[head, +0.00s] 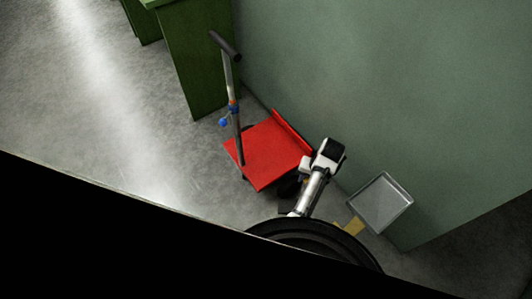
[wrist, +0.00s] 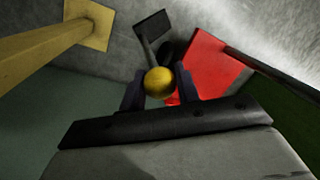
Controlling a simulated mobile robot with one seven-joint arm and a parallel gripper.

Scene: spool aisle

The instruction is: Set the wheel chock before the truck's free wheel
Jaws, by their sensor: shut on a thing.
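The red platform truck (head: 268,152) stands by the green wall, with an upright handle. Its dark wheel (head: 289,187) shows at the near corner; in the wrist view a dark wheel (wrist: 169,52) shows beside the red deck (wrist: 208,62). My gripper (wrist: 158,86) is shut on a round yellow knob (wrist: 158,80). A dark grey stem and flat block, seemingly the wheel chock (wrist: 152,26), extend beyond the knob, left of the wheel and apparently apart from it. Whether the chock touches the floor I cannot tell. In the head view my arm hides much of this area.
A grey tray (head: 381,202) stands right of my arm on a yellow post (wrist: 42,50) with a yellow foot (wrist: 90,23). A green cabinet (head: 190,70) stands behind the truck. Open floor (head: 110,120) lies to the left.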

